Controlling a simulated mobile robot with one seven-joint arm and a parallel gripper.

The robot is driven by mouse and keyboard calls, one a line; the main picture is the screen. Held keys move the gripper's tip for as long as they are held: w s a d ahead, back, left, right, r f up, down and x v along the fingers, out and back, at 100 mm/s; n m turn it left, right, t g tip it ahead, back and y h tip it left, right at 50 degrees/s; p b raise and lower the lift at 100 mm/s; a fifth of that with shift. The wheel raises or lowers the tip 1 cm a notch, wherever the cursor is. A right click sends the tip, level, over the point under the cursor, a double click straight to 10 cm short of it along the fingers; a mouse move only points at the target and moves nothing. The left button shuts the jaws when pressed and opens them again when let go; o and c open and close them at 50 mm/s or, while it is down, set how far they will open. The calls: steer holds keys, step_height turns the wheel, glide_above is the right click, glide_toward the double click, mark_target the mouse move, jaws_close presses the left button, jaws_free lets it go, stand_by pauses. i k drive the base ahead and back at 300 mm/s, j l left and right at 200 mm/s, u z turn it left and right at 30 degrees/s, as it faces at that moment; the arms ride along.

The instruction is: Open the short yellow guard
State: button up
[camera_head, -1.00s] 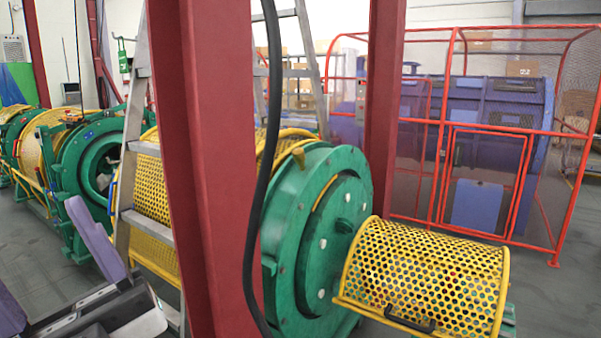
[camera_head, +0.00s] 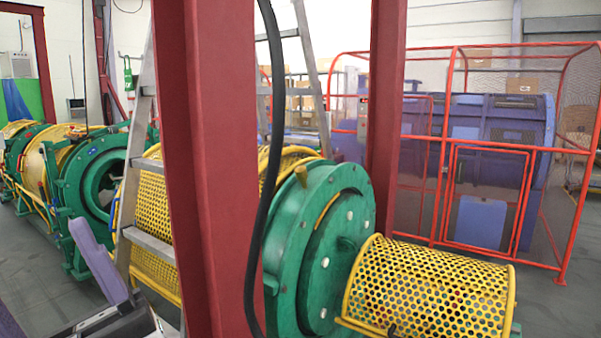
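The short yellow guard (camera_head: 432,287) is a curved perforated cover at the lower right, beside a large green round housing (camera_head: 318,250). It looks shut over the part beneath it. A dark handle (camera_head: 391,330) shows at its front lower edge, partly cut off by the bottom of the picture. My gripper is not in view; only purple and dark parts of my arm show at the lower left, well apart from the guard.
Two red columns (camera_head: 208,160) and (camera_head: 386,110) stand in front, with a black hose (camera_head: 268,180) hanging by the nearer one. A ladder (camera_head: 150,243) leans behind. A longer yellow guard (camera_head: 155,200) lies left. A red mesh cage (camera_head: 445,150) stands behind.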

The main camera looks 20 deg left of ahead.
mark_target(508, 269)
steer(key=i+l+u, duration=0.1)
steer(key=l+u, duration=0.65)
steer(key=i+l, duration=0.1)
steer(key=i, duration=0.35)
